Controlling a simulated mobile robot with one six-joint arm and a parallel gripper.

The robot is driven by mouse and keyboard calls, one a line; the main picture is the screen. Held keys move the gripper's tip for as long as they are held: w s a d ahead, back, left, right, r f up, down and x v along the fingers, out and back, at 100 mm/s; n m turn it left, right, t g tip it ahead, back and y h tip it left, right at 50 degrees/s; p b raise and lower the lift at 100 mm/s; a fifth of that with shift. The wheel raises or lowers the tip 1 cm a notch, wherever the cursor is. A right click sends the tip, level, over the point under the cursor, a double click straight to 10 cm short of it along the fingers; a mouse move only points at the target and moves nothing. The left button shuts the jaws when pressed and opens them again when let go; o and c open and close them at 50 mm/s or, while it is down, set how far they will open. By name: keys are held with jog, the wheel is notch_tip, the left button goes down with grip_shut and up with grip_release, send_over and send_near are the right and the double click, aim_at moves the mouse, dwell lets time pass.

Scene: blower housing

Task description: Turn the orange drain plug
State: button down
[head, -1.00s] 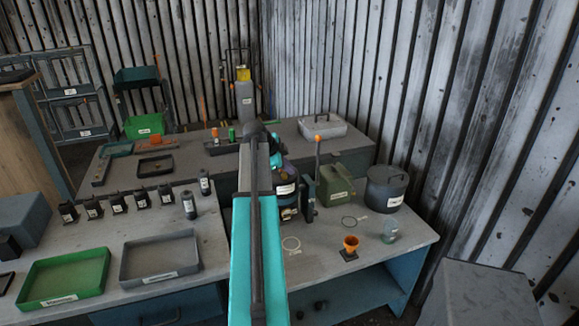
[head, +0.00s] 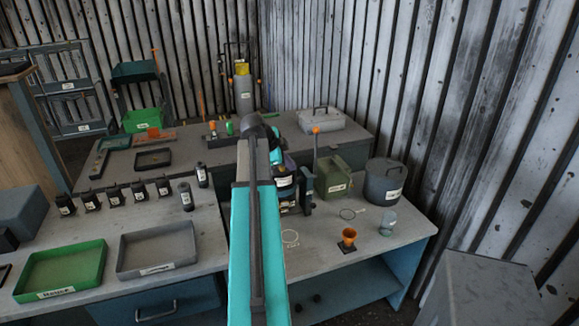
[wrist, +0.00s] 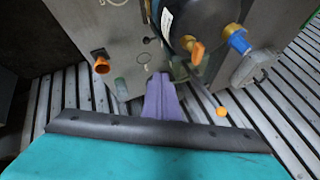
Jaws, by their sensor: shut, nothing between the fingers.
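The dark rounded blower housing (wrist: 205,14) is at the top of the wrist view. An orange plug-like fitting (wrist: 197,51) with a brass collar sticks out of it, and a blue fitting (wrist: 238,42) is to its right. My gripper (wrist: 160,78), with purple fingers, is shut and empty. In the picture its tips are left of and below the orange fitting, apart from it. In the head view the housing (head: 287,183) stands on the bench, partly hidden by my arm. The orange fitting is hidden there.
A lever with an orange knob (head: 316,131) stands right of the housing, near a green can (head: 334,180) and a dark pot (head: 383,182). An orange funnel (head: 349,235) and a clear cup (head: 388,222) are at the bench's front right. Trays and bottles fill the left bench.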

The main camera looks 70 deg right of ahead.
jog(key=a+r+b, duration=0.2)
jog(key=a+r, duration=0.3)
jog(key=r, duration=0.1)
jog(key=shift+r, duration=0.35)
jog(key=shift+a, duration=0.1)
jog(key=c, duration=2.5)
grip_release()
